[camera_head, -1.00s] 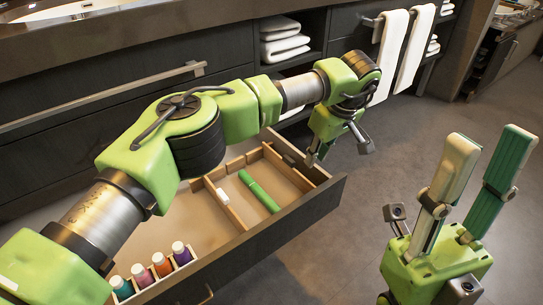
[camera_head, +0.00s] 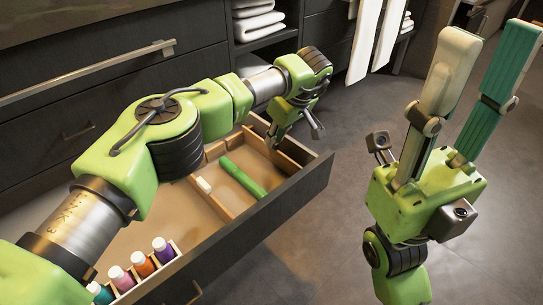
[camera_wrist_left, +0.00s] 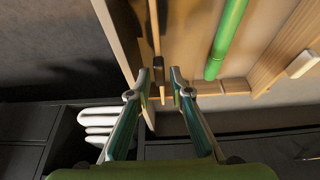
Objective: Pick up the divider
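The divider (camera_wrist_left: 157,45) is a thin wooden strip in the open drawer (camera_head: 262,215). It runs between the drawer's end wall and the green tube, and also shows in the head view (camera_head: 268,152). My left gripper (camera_wrist_left: 160,82) is over the drawer's far right end. Its fingers are apart, one on each side of the divider; I cannot tell whether they touch it. It also shows in the head view (camera_head: 297,132). My right gripper (camera_head: 490,50) is open and empty, fingers pointing up, to the right of the drawer.
A green tube (camera_head: 243,177) lies in the middle compartment. A small white item (camera_head: 204,184) lies by another wooden partition. Several coloured bottles (camera_head: 142,264) stand at the near end. White towels (camera_head: 258,22) are on a shelf behind.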

